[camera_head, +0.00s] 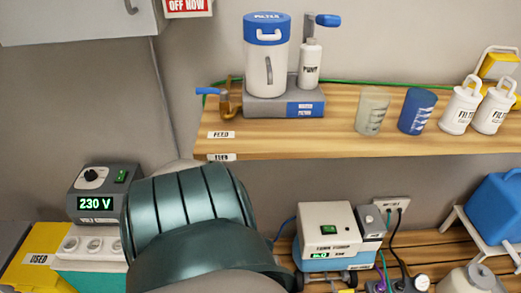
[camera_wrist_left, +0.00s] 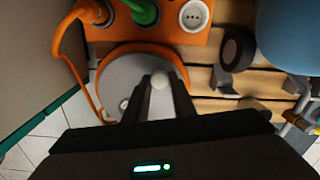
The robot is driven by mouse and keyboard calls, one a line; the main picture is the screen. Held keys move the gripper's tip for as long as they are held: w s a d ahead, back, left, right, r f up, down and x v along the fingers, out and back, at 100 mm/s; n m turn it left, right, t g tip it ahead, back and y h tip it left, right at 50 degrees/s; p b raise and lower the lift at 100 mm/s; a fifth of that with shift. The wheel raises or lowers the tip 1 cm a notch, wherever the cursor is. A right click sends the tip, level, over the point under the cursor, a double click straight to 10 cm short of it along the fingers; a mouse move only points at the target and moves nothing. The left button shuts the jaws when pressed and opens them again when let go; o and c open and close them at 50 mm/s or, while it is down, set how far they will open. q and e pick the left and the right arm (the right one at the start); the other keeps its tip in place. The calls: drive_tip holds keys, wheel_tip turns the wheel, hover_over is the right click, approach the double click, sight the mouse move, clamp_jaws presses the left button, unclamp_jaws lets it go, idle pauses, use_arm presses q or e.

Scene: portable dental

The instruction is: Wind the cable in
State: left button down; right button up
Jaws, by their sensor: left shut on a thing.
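In the left wrist view my left gripper (camera_wrist_left: 159,98) is shut on a small pale knob (camera_wrist_left: 157,80) in front of the cable reel (camera_wrist_left: 118,82). The reel shows a round grey face with an orange rim. An orange cable (camera_wrist_left: 78,75) runs down along the reel's left side. Above the reel is an orange socket panel (camera_wrist_left: 172,38) with an orange plug, a green plug (camera_wrist_left: 143,10) and a free white socket (camera_wrist_left: 194,16). The fingers hide part of the reel face. The head view shows neither gripper; my own arm covers its lower middle.
Slatted wood (camera_wrist_left: 235,105) lies around the reel, with a dark round part (camera_wrist_left: 238,48) and a blue container (camera_wrist_left: 290,35) to the right. In the head view a wooden shelf (camera_head: 290,140) holds a filter jug and cups; a pump unit (camera_head: 327,225) stands below.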

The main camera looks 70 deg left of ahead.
use_arm(q)
drive_tip(key=shift+a, duration=0.1)
drive_tip(key=c, duration=1.5)
unclamp_jaws()
